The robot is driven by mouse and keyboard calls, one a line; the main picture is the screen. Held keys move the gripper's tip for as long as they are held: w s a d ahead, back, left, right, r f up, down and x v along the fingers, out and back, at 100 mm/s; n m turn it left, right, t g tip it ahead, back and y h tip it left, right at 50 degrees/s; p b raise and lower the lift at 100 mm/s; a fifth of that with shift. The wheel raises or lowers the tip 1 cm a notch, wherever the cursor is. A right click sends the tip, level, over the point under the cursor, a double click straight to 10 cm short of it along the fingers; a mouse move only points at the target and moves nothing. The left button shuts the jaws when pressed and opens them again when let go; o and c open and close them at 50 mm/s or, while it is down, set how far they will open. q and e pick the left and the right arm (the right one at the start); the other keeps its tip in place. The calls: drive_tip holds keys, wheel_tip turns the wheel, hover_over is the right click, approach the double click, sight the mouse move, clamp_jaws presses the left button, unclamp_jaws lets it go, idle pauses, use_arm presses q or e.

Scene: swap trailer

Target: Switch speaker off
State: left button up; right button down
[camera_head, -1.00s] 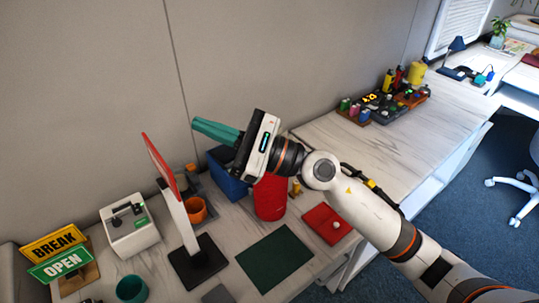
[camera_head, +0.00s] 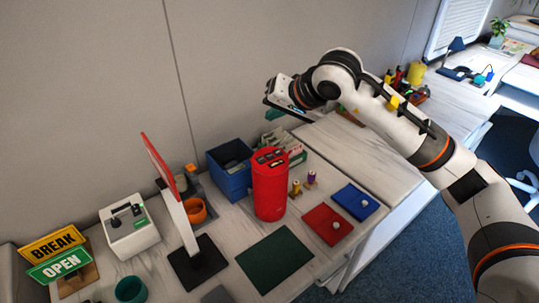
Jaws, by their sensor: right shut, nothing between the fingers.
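A red upright cylinder (camera_head: 269,193), which looks like the speaker, stands on the desk left of the right arm. Its top shows a dark panel with several small buttons, too small to read. My right gripper (camera_head: 274,115) is above and behind the cylinder, near the wall, apart from it. Its teal fingers are shut with nothing between them, and they are mostly hidden behind its own body. My left gripper is not in view.
A blue bin (camera_head: 229,182) stands close left of the cylinder. A red screen on a stand (camera_head: 185,220), a white box with dark knobs (camera_head: 130,234) and signs (camera_head: 56,256) are further left. A green mat (camera_head: 268,260), red tray (camera_head: 322,229) and blue tray (camera_head: 364,207) lie in front.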

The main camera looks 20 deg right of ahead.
drive_tip(key=b, duration=0.5)
approach(267, 153)
drive_tip(key=w, duration=0.1)
drive_tip(key=w+a+f, duration=0.2)
drive_tip(key=w, duration=0.1)
drive_tip(key=shift+w+f, duration=0.15)
drive_tip(key=shift+f+b, duration=0.3)
idle(1.4)
drive_tip(key=shift+f+b, duration=0.35)
drive_tip(key=shift+b, duration=0.2)
drive_tip(key=shift+f+b, duration=0.4)
drive_tip(key=shift+b, duration=0.05)
idle(0.4)
drive_tip(key=shift+r, duration=0.2)
drive_tip(key=shift+r+p, duration=0.3)
drive_tip(key=shift+r, duration=0.3)
